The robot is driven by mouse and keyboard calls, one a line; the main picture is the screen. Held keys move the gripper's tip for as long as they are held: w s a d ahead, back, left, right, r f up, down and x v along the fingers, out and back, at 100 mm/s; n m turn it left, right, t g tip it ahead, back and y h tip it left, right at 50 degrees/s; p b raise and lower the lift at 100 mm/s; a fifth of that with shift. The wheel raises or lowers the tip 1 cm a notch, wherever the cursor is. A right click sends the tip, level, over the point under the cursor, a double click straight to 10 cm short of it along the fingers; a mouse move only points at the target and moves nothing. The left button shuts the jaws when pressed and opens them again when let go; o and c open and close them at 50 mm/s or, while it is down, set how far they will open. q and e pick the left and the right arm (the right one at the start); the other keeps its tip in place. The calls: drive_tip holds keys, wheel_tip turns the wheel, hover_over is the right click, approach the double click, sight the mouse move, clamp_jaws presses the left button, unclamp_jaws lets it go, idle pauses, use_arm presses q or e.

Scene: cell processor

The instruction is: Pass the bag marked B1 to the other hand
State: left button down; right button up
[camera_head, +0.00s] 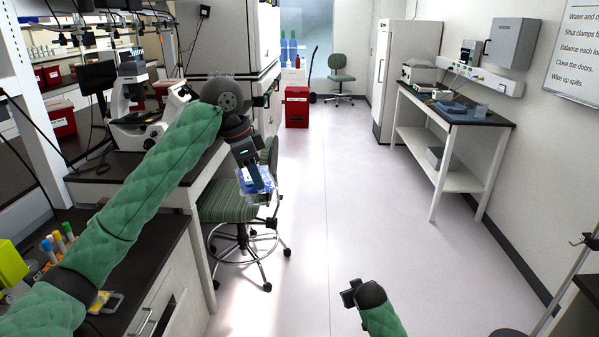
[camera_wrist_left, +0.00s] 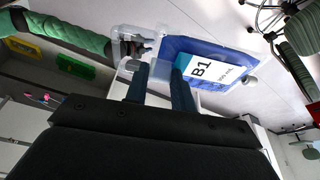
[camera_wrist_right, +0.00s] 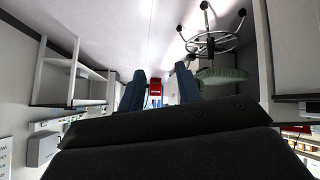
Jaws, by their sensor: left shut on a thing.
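The bag marked B1 (camera_wrist_left: 225,66) is blue with a white and light-blue label. Its clear end lies between the fingers of my left gripper (camera_wrist_left: 160,76), which is shut on it. In the head view the bag (camera_head: 258,182) hangs from my left gripper (camera_head: 249,163), in front of the green chair and above the floor. My right gripper (camera_head: 352,293) is low at the bottom centre of the head view, apart from the bag. In the right wrist view my right gripper (camera_wrist_right: 160,88) has its fingers spread with nothing between them.
A green swivel chair (camera_head: 228,205) stands by the left bench, behind the bag. The left bench (camera_head: 150,240) holds tubes and a yellow item. A side table (camera_head: 455,110) stands along the right wall. The middle floor (camera_head: 370,190) is clear. A metal stand (camera_head: 562,285) is at lower right.

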sight(267, 204)
drive_tip(key=w+a+r+n+t, duration=0.1)
drive_tip(key=w+r, duration=0.3)
drive_tip(key=r, duration=0.5)
drive_tip(key=w+a+r+t+y, duration=0.1)
drive_tip(key=w+r, duration=0.2)
drive_tip(key=r, duration=0.5)
drive_tip(key=w+a+r+n+t, duration=0.15)
drive_tip(key=w+r, duration=0.25)
drive_tip(key=r, duration=0.5)
drive_tip(key=s+a+r+n+t+y, duration=0.1)
drive_tip(key=a+r+y, duration=0.1)
drive_tip(key=r, duration=1.2)
drive_tip(key=a+r+n+t+y, duration=0.1)
drive_tip(key=a+r+n, duration=0.15)
drive_tip(key=r, duration=1.05)
drive_tip(key=s+a+r+n+g+y, duration=0.2)
drive_tip(key=s+a+r+n+y, duration=0.15)
drive_tip(key=s+a+r, duration=0.45)
drive_tip(key=s+a+f+n+g+h, duration=0.1)
drive_tip(key=s+f+n+g, duration=0.35)
drive_tip(key=s, duration=0.45)
drive_tip(key=s+a+f+n+g+h, duration=0.1)
drive_tip(key=s+f+n+g, duration=0.3)
drive_tip(key=s, duration=0.5)
drive_tip(key=shift+n+t+y, duration=0.25)
drive_tip(key=shift+n+t, duration=0.05)
drive_tip(key=shift+n, duration=0.2)
drive_tip(key=x, duration=1.2)
drive_tip(key=shift+w+a, duration=0.1)
